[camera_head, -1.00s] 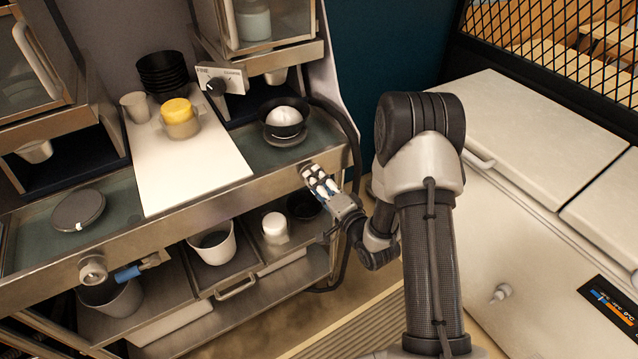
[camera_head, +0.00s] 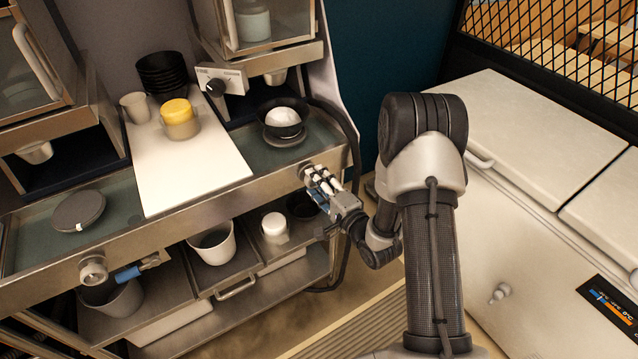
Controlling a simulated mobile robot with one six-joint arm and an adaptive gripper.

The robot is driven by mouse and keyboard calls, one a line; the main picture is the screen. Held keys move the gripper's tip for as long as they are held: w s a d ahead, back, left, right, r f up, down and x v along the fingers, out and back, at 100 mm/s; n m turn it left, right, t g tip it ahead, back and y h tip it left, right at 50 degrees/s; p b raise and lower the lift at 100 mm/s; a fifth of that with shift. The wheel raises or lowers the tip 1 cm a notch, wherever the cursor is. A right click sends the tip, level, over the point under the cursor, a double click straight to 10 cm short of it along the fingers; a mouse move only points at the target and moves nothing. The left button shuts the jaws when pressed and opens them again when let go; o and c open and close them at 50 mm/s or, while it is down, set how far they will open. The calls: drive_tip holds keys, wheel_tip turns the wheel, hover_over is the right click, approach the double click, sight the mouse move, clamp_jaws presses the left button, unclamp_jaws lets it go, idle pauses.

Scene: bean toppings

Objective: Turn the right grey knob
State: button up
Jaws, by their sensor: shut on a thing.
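The right grey knob (camera_head: 306,171) sits on the metal front rail of the counter, below the black bowl, and is mostly hidden by my gripper. My gripper (camera_head: 318,181) reaches it from the lower right with its light-tipped fingers shut on it. A blue part shows beside the fingers, partly covered. The left grey knob (camera_head: 93,268) is on the same rail at the far left, with a blue-sleeved lever (camera_head: 128,273) beside it.
A black bowl with a white mound (camera_head: 283,118) stands on the counter above the knob. A white board (camera_head: 190,170) holds a yellow-topped container (camera_head: 179,118). White bins stand on the lower shelf. A white cabinet (camera_head: 540,230) stands right of my arm.

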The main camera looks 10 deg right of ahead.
drive_tip(key=o, duration=1.1)
drive_tip(key=v, duration=1.2)
drive_tip(key=shift+w, duration=0.1)
